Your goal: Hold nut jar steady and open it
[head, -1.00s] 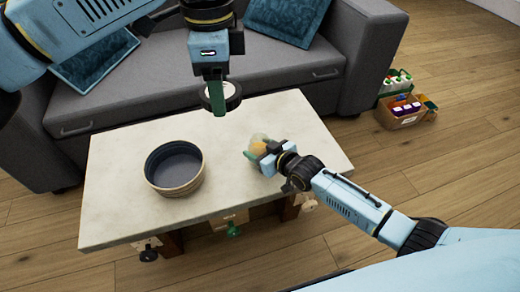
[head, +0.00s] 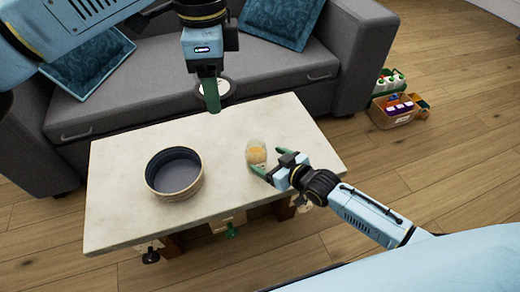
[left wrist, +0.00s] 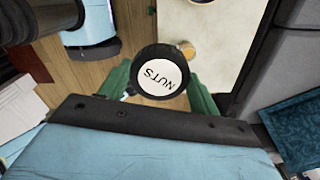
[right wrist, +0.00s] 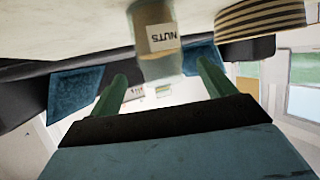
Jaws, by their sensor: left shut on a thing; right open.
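The nut jar (head: 256,152) is a clear jar with tan contents, standing on the table's right part without a lid. In the right wrist view its body (right wrist: 155,40) carries a white NUTS label. My left gripper (head: 210,98) is shut on the dark-rimmed lid and holds it in the air above the table's back edge. The lid (left wrist: 160,73), marked NUTS, sits between its green fingers in the left wrist view. My right gripper (head: 271,162) is open and empty, just in front of and to the right of the jar, apart from it.
A round bowl (head: 174,190) with a dark inside and striped wall stands left on the pale table (head: 120,215). A grey sofa (head: 140,100) is behind. A box of goods (head: 395,112) sits on the floor at right. The table between bowl and jar is clear.

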